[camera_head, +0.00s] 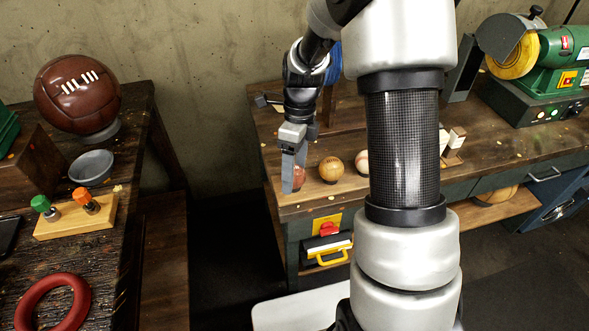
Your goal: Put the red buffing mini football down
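My gripper (294,176) points down at the left end of the workbench, with its fingers around a small reddish ball, the red mini football (299,178). The near finger hides much of the ball, and only its right part shows. The ball is low, close to the light wooden board (315,194) on the bench; I cannot tell whether it touches the board. To its right, a tan ball (331,169) and a white ball with red stitching (362,161) sit in a row.
My arm covers the bench's middle. A green grinder (545,60) stands at the right. On the left table are a large brown ball (77,97), a grey bowl (92,167), a wooden block with green and orange knobs (75,218) and a red ring (55,302). A dark gap separates the tables.

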